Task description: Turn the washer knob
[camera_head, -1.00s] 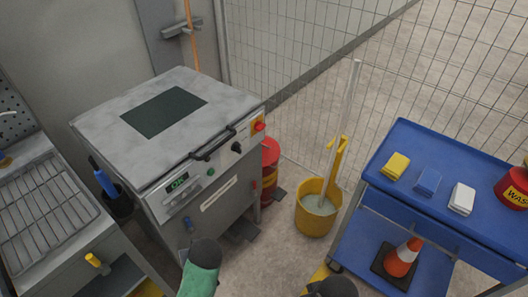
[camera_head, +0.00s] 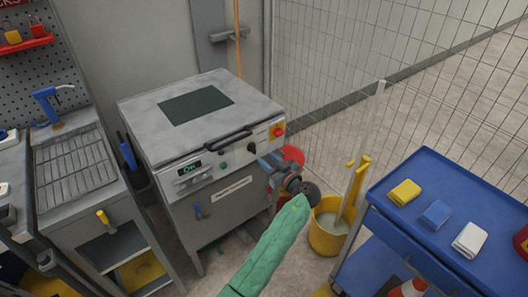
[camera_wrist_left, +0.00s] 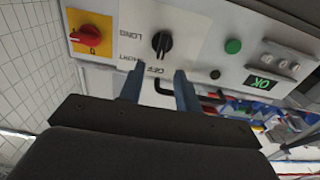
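The washer (camera_head: 225,205) is a grey cabinet with a front control panel. Its black knob (camera_head: 251,147) is on the panel's right part; in the wrist view the knob (camera_wrist_left: 162,42) sits on a white plate, with LONG, OFF and a partly hidden label around it. The knob's bar points roughly towards OFF. My left gripper (camera_head: 268,163) is in front of the panel, just right of and below the knob. In the wrist view its two blue fingers (camera_wrist_left: 158,84) are apart, with nothing between them and the knob beyond their tips. My right gripper is not in view.
A red and yellow switch (camera_head: 277,130) is right of the knob. A green button (camera_head: 223,165) and an OK display (camera_head: 189,168) are left of it. A black lid handle (camera_head: 228,140) sticks out above. A yellow mop bucket (camera_head: 328,238) and blue cart (camera_head: 445,190) stand to the right.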

